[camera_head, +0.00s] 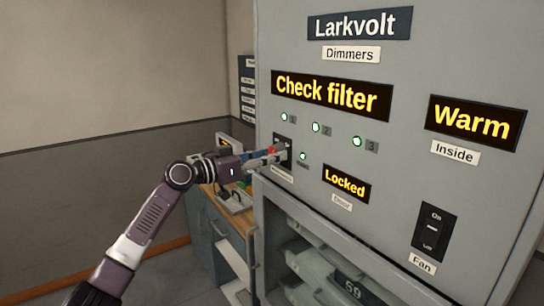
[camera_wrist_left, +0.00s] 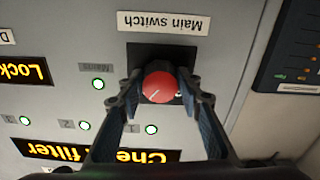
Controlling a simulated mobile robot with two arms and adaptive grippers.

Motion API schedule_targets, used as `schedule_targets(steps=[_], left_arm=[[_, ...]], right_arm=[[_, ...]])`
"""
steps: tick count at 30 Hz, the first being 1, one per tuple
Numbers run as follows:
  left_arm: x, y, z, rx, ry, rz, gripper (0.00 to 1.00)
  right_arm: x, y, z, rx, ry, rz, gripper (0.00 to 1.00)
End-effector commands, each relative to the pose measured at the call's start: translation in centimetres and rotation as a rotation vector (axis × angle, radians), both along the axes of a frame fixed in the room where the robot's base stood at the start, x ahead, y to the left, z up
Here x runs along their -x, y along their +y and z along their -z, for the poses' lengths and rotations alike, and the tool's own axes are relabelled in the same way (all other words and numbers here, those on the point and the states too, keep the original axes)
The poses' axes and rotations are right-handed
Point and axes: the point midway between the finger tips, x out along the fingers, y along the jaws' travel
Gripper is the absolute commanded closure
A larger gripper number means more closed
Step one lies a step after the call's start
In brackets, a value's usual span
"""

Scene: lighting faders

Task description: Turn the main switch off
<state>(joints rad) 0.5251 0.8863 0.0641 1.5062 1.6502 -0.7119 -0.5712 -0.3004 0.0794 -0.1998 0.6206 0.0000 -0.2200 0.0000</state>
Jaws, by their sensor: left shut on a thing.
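The main switch is a red round knob (camera_wrist_left: 158,86) on a black plate (camera_wrist_left: 150,54), under an upside-down "Main switch" label (camera_wrist_left: 163,23) in the left wrist view. A pale line on the knob runs at a slant. My left gripper (camera_wrist_left: 160,92) has its fingers on both sides of the knob and is shut on it. In the head view my left gripper (camera_head: 277,153) reaches the black plate (camera_head: 288,145) on the grey cabinet, and it hides much of the knob. My right gripper is not in view.
The cabinet (camera_head: 395,65) has lit green lamps and displays reading "Check filter" (camera_head: 331,95), "Warm" (camera_head: 472,122) and "Locked" (camera_head: 346,184). A fan switch (camera_head: 432,228) sits at lower right. A desk (camera_head: 208,215) stands left of the cabinet, behind my arm.

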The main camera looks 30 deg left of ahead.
Motion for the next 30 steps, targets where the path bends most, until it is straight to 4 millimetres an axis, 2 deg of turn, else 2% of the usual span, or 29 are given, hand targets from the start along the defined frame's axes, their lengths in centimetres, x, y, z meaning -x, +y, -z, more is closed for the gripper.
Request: schedule_targets(steps=[14, 30], left_arm=[[0.0, 0.0, -0.3, 0.387, 0.155, -0.001, 0.92], [0.1, 0.0, -0.7, 0.862, 0.349, -0.004, 0.92]], right_arm=[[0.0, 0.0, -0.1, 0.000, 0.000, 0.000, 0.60], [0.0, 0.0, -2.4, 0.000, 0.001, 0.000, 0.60]])
